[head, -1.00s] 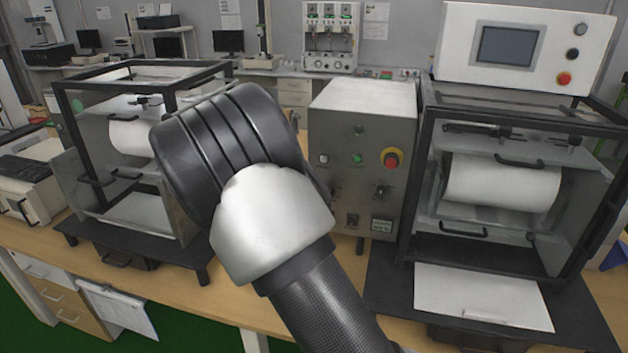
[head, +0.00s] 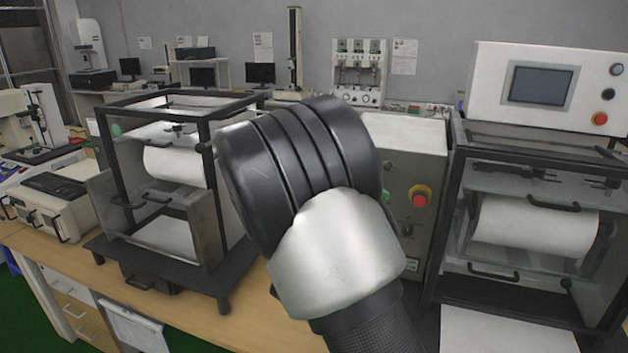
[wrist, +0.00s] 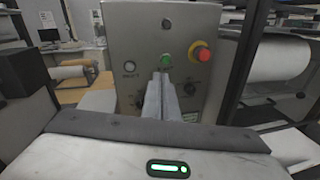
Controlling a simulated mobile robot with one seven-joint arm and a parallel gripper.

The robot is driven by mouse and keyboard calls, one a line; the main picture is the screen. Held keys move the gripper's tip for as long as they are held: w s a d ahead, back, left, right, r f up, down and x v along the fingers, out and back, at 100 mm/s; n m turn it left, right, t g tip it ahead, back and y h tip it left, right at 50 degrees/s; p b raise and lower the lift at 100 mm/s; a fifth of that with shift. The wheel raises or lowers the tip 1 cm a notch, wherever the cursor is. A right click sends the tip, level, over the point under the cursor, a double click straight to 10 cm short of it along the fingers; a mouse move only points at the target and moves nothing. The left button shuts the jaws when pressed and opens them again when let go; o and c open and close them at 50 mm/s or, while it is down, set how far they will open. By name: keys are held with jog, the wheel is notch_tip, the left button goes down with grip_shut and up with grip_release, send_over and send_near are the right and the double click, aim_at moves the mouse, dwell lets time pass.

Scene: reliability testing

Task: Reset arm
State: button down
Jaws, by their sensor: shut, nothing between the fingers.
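My gripper (wrist: 161,92) shows in the wrist view, with its fingers together and nothing between them. The fingers point toward the front of a grey control box (wrist: 122,40) with a green button (wrist: 166,61) and a red emergency stop (wrist: 202,54). I cannot tell whether the fingertips touch the box. In the head view, a large bent link of my arm covers the middle and hides my gripper and the left part of the control box (head: 425,150). The red stop (head: 419,200) shows just right of the arm.
A framed machine with a white roll (head: 178,162) stands left on the wooden bench (head: 200,312). A second machine with a white roll (head: 535,228) and a screen panel (head: 541,84) stands right, close to my arm. Lab equipment lines the back wall.

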jog(key=s+d+r+m+g+h, duration=0.35)
jog(key=s+d+m+g, duration=0.25)
jog(key=s+d+m, duration=0.3)
jog(key=s+d+r+m+g+y+p, duration=0.1)
jog(key=s+d+m+g+y, duration=0.4)
jog(key=s+m, duration=0.6)
jog(key=s+a+r+m+t+y, duration=0.1)
jog(key=s+a+r+m+y, duration=0.1)
jog(key=s+a+m+y, duration=0.2)
jog(key=s+a+r+m+y+p, duration=0.1)
jog(key=s+a+r+m+y, duration=0.2)
jog(key=s+a, duration=0.5)
jog(key=shift+s+a+m+t+y, duration=0.35)
jog(key=shift+s+m+t+y, duration=0.05)
jog(key=shift+s+y, duration=0.2)
